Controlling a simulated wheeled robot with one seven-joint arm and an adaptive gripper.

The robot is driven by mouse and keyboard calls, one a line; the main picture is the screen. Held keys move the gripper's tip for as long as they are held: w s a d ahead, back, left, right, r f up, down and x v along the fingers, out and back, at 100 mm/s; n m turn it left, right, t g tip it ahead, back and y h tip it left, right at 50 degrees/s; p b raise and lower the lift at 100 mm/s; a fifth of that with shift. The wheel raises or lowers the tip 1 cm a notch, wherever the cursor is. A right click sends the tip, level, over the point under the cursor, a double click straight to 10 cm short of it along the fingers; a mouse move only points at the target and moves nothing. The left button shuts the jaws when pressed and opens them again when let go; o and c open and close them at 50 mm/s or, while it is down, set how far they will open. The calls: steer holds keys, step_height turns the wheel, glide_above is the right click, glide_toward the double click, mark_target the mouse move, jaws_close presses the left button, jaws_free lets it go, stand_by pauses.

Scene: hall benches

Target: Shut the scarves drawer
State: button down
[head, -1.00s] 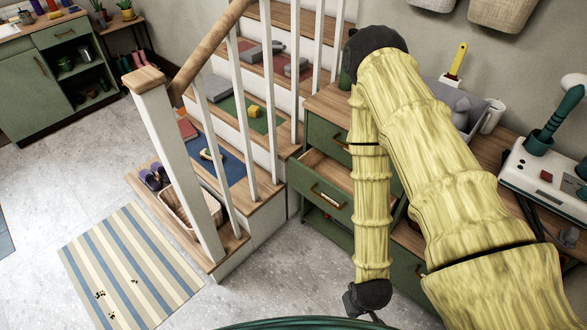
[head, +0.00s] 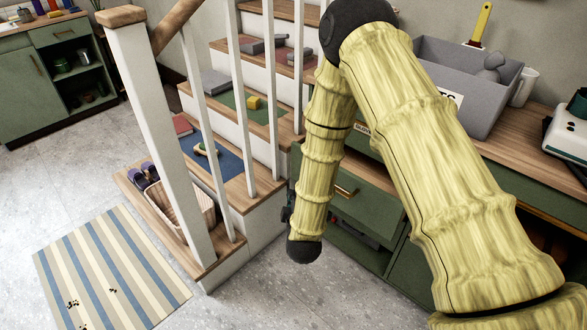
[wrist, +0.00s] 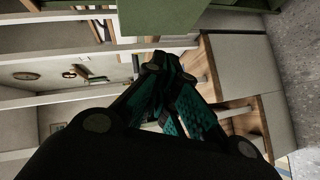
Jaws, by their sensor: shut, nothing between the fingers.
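In the head view a green drawer front (head: 372,197) with a brass handle (head: 346,192) shows in the cabinet right of the stairs. My gripper (wrist: 172,62) is shut and empty in the wrist view, below a plain green panel (wrist: 155,20). In the head view only a dark sliver of the gripper (head: 286,212) shows behind my arm, left of the drawer.
The white newel post (head: 160,130) and balusters stand left of my arm. A grey bin (head: 465,85) and white mug (head: 523,88) stand on the wooden top. An open compartment lies under the drawer. The floor around the striped rug (head: 110,265) is clear.

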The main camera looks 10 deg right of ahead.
steer(key=w+a+r+n+t+h+b, duration=0.1)
steer(key=w+a+r+n+t+b, duration=0.15)
steer(key=w+b, duration=0.2)
steer(key=b, duration=0.1)
glide_toward(293, 144)
steer(key=w, duration=0.3)
steer(key=shift+w+d+f+b, duration=0.2)
steer(key=shift+w+b, duration=0.15)
steer(key=shift+w, duration=0.4)
